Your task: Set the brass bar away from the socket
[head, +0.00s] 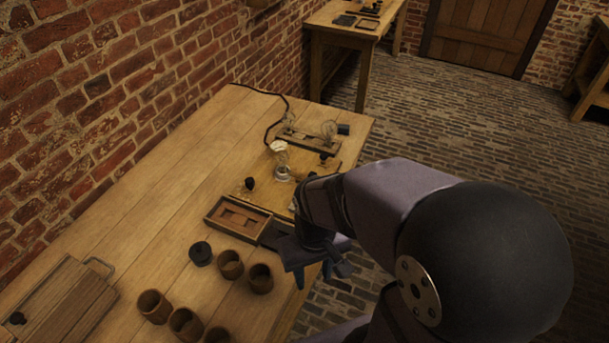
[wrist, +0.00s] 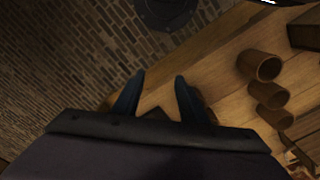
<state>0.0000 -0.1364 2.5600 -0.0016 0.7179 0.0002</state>
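My gripper (head: 313,275) hangs at the table's right edge in the head view, near the open wooden tray. Its two blue fingers are apart in the wrist view (wrist: 160,76), with no object clearly held between them. I cannot pick out the brass bar for certain in either view. A glass jar with a pale top (head: 282,160) stands upright on a thin board (head: 262,187); my arm hides part of the area to its right. The socket cannot be told for certain at this size.
The wooden tray (head: 209,216) has a reddish-brown recessed insert. Several brown cups (head: 231,264) stand in front, also in the wrist view (wrist: 262,65), beside a black round piece (head: 201,253). A bulb stand (head: 309,140) is at the back.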

